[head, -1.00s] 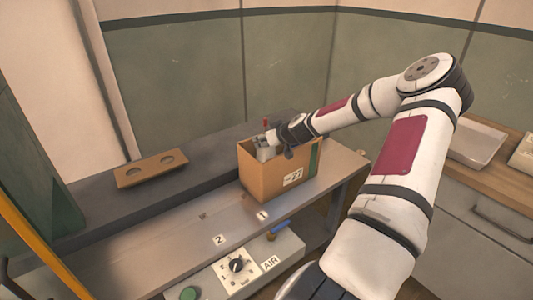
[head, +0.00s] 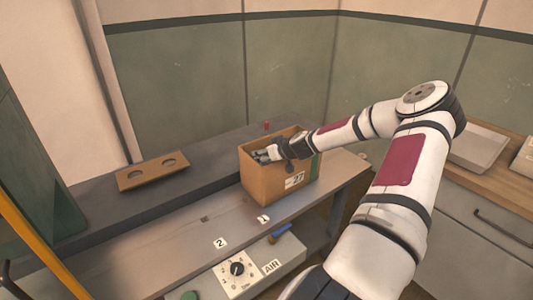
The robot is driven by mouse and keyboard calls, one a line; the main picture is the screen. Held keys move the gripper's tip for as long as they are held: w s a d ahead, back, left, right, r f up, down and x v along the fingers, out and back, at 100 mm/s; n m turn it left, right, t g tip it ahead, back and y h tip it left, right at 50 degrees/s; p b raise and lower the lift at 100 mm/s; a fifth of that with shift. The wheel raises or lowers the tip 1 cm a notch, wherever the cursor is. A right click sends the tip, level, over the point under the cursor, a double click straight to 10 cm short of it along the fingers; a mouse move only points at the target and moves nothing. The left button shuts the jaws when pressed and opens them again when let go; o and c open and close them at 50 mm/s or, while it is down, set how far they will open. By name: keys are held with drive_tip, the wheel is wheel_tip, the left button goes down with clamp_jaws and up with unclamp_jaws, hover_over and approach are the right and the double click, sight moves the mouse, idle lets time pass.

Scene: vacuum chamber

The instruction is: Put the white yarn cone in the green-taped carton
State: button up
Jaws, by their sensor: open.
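The carton (head: 265,183) is an open brown box on the metal bench, with a strip of green tape (head: 317,166) on its right side and a white label on its front. My gripper (head: 262,156) is at the carton's open top, its fingers inside the rim at the left. The gripper is open. The white yarn cone cannot be made out; the carton's inside is mostly hidden by its front wall and my gripper.
A brown board with two holes (head: 153,171) lies on the dark ledge at left, both holes empty. A control box with a dial (head: 237,269) sits below the bench front. A grey tray (head: 477,147) stands on the wooden counter at right. The bench left of the carton is clear.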

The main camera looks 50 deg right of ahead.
drive_tip(key=p+v, duration=0.1)
drive_tip(key=v, duration=1.1)
drive_tip(key=a+r+n+g+y, duration=0.1)
drive_tip(key=a+r+n+g, duration=0.15)
drive_tip(key=a, duration=0.95)
drive_tip(key=a+r+n+g+y, duration=0.15)
drive_tip(key=a+g, duration=0.25)
drive_tip(key=a, duration=0.7)
drive_tip(key=s+a+r+m, duration=0.1)
drive_tip(key=s+a+r, duration=1.6)
drive_tip(key=s+a, duration=0.2)
drive_tip(key=shift+a+r, duration=0.25)
drive_tip(key=shift+a, duration=0.3)
